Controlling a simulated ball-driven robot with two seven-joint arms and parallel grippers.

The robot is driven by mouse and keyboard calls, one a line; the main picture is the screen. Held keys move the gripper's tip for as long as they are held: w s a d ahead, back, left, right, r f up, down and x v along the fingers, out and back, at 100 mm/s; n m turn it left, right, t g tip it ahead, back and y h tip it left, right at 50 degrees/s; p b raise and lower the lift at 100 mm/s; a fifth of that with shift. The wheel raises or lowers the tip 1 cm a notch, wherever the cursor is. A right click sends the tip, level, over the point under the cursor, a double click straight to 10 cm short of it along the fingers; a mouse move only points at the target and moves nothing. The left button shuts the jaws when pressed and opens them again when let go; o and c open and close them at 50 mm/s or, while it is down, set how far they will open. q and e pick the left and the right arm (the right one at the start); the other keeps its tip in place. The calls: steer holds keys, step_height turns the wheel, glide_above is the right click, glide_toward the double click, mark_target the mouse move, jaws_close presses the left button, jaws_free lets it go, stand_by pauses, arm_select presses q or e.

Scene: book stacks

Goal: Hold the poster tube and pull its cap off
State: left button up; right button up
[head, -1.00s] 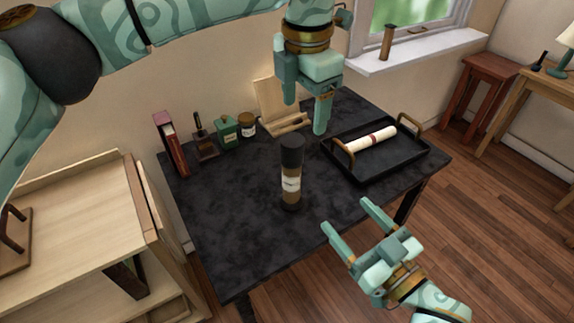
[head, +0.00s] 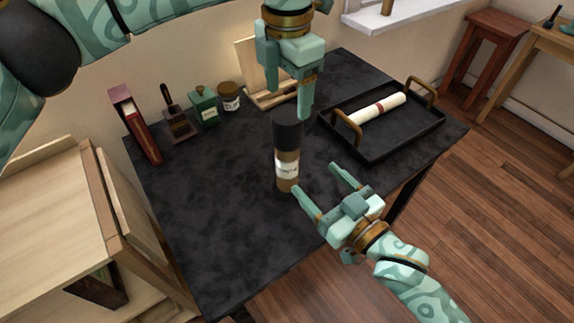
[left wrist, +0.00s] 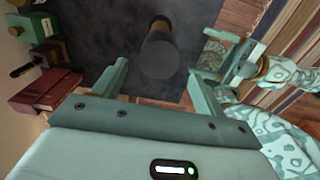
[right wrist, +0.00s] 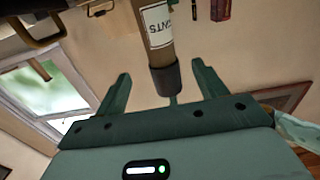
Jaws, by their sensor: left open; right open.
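The poster tube (head: 287,172) stands upright on the dark table, brown with a pale label and a black cap (head: 287,132) on top. My left gripper (head: 284,92) points down, open and empty, just above the cap; the left wrist view shows the cap (left wrist: 159,52) from above, ahead of the spread fingers. My right gripper (head: 316,181) is open and empty at the tube's front right, its fingers reaching towards it. In the right wrist view, which is upside down, the label (right wrist: 158,25) and the cap (right wrist: 165,78) show ahead of the fingers.
A black tray (head: 385,140) with brass handles holds a rolled paper (head: 378,108) at the right. The table's front left is bare.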

mark_target(295, 158)
arm_select(q)
steer(key=shift+f, duration=0.1)
arm_select(e)
steer(key=x, duration=1.1)
steer(key=shift+w, duration=0.1)
